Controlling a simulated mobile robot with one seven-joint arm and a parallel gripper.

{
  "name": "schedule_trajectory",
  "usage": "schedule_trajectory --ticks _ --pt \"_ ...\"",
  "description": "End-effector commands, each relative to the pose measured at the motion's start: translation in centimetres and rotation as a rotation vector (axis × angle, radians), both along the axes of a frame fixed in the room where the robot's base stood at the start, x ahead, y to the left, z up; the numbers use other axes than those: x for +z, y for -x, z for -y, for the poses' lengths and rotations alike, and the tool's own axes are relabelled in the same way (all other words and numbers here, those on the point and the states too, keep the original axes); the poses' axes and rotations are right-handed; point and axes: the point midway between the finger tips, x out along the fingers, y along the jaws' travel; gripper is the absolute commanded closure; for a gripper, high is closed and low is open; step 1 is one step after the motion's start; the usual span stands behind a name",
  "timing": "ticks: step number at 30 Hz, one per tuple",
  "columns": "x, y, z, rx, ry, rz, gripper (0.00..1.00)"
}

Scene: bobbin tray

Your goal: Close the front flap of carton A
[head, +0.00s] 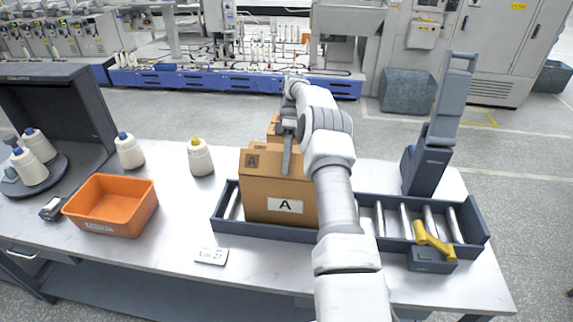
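Carton A (262,206) is a brown box with a white "A" label on its front face. It stands in the roller tray on the table. A brown panel with a small dark "A" mark (252,161) runs along its top front edge; I cannot tell whether this front flap lies flat or leans up. Another brown piece (272,128) stands up behind it. My gripper (287,168) points down at the panel, right of the mark. Its fingers look narrow and edge-on, so their opening and any contact are unclear. My arm hides the carton's right side.
The roller tray (268,234) has bare rollers on the right, near a yellow-handled device (432,245) and a dark upright device (428,160). An orange bin (112,204), several bobbins and a white card (211,256) lie left. The table (180,225) is clear between bin and tray.

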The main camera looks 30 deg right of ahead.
Motion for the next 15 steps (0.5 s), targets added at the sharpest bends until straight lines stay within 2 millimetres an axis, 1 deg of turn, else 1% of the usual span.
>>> schedule_trajectory --ticks 8,15 --pt "0.07 0.02 -0.02 0.000 0.002 0.003 0.62" --pt "0.32 0.18 -0.10 0.001 0.032 0.042 0.62"
